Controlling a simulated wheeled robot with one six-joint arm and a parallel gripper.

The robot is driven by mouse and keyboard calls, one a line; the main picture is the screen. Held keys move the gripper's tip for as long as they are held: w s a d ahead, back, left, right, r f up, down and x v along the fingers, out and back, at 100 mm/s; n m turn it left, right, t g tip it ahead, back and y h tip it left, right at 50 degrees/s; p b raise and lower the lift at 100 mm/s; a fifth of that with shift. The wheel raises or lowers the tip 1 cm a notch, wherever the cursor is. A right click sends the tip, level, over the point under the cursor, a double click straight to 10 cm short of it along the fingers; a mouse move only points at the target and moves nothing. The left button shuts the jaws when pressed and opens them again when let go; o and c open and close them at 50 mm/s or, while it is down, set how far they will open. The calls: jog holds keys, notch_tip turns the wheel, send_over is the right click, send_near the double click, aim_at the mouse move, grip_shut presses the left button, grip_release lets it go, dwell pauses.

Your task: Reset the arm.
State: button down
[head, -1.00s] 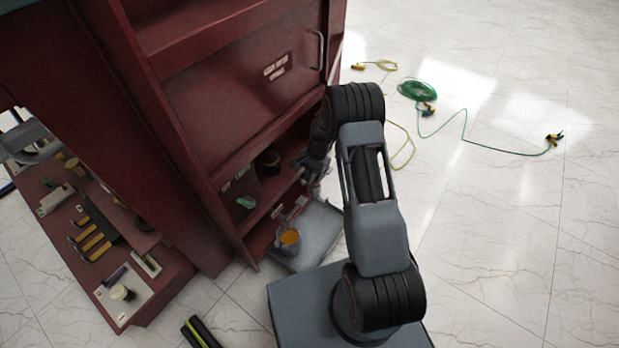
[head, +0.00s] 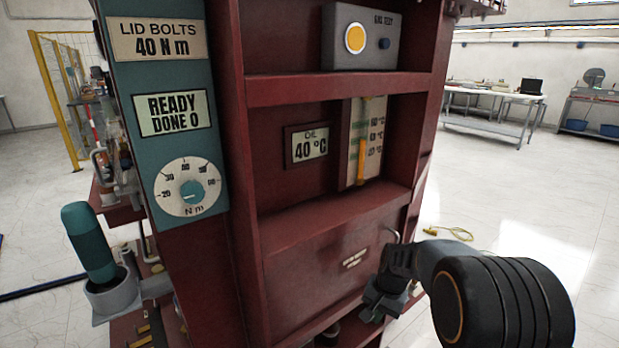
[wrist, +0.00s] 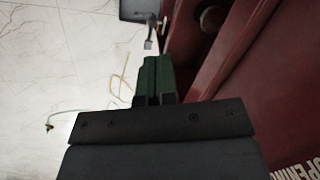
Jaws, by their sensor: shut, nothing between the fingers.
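My gripper (head: 378,305) shows in the head view at the end of my bent arm, in front of the lower panel of the red cabinet (head: 290,235). In the wrist view its two green fingers (wrist: 155,68) lie side by side, closed, with nothing seen between them. They point past the edge of the red cabinet (wrist: 255,65), with pale floor on the left. I cannot tell the exact gap between gripper and cabinet. The panel's handle (head: 390,243) is partly hidden by my arm.
The cabinet shelves hold a gas test box (head: 363,37) and an oil sign reading 40 °C (head: 307,147). A teal-handled tool (head: 90,243) stands in a holder at left. A yellow cable (head: 447,234) lies on the floor. Open floor (head: 560,220) lies to the right.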

jog(key=s+r+n+t+p, duration=0.1)
jog(key=s+r+n+p, duration=0.1)
jog(key=s+r+p, duration=0.3)
jog(key=s+r+n+t+h+p, duration=0.1)
jog(key=s+r+p, duration=0.4)
jog(key=r, duration=0.9)
jog(key=s+a+r+n+t+p, duration=0.1)
jog(key=s+r+n+p, duration=0.2)
jog(key=r, duration=0.7)
jog(key=shift+s+t+h+p, duration=0.4)
jog(key=shift+s+p, duration=0.8)
jog(key=shift+s, duration=0.4)
